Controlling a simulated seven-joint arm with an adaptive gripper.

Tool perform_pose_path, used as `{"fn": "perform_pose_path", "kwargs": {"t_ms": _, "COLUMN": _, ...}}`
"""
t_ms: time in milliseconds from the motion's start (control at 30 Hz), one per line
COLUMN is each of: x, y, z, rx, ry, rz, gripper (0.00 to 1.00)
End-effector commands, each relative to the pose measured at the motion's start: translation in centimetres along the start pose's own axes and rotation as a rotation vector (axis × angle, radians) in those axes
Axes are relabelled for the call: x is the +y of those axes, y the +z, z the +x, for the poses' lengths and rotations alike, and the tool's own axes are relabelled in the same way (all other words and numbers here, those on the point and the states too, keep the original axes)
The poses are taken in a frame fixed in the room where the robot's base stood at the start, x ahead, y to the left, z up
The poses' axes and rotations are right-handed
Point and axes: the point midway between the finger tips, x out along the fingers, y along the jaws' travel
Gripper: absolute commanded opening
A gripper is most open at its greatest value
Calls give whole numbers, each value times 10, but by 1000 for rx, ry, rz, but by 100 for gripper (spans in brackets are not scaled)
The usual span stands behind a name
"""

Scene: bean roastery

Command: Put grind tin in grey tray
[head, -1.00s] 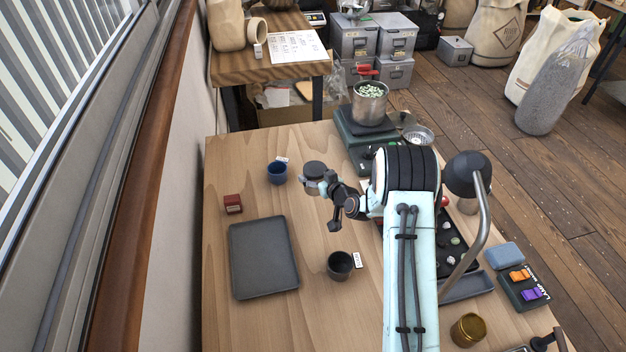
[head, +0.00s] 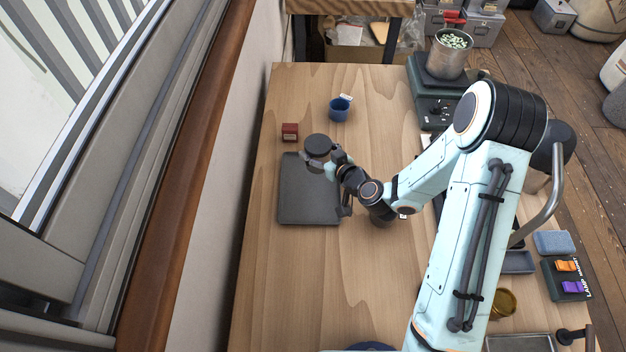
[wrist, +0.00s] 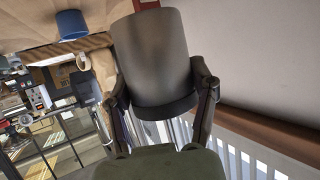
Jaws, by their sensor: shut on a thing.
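The grind tin (head: 317,146) is a dark grey cylinder. My gripper (head: 322,160) is shut around it and holds it over the upper right part of the grey tray (head: 300,205). In the wrist view the tin (wrist: 152,55) fills the space between the two fingers of my gripper (wrist: 158,92). The tray is flat, dark grey and rectangular, with nothing seen lying in it. The gap between tin and tray is hard to judge. My wrist covers part of the tray's right edge.
A small red box (head: 290,132) stands just above the tray, and a blue cup (head: 339,109) stands up and to its right. A dark cup (head: 381,214) is partly hidden by my arm. A scale with a bean pot (head: 450,58) stands at the back right. Table left and below is clear.

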Motion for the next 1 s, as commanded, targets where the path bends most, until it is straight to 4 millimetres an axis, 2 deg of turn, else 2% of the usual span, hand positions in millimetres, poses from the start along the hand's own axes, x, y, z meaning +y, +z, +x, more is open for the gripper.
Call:
{"fn": "perform_pose_path", "kwargs": {"t_ms": 33, "x": -10, "y": 4, "z": 4, "rx": -2, "ry": -16, "rz": -3, "gripper": 20}}
{"fn": "perform_pose_path", "kwargs": {"t_ms": 133, "x": -18, "y": 18, "z": 11, "rx": -4, "ry": -29, "rz": -7, "gripper": 20}}
{"fn": "perform_pose_path", "kwargs": {"t_ms": 600, "x": -18, "y": 76, "z": 35, "rx": -2, "ry": -28, "rz": -10, "gripper": 20}}
{"fn": "perform_pose_path", "kwargs": {"t_ms": 1000, "x": -18, "y": 81, "z": 37, "rx": 0, "ry": -28, "rz": -11, "gripper": 20}}
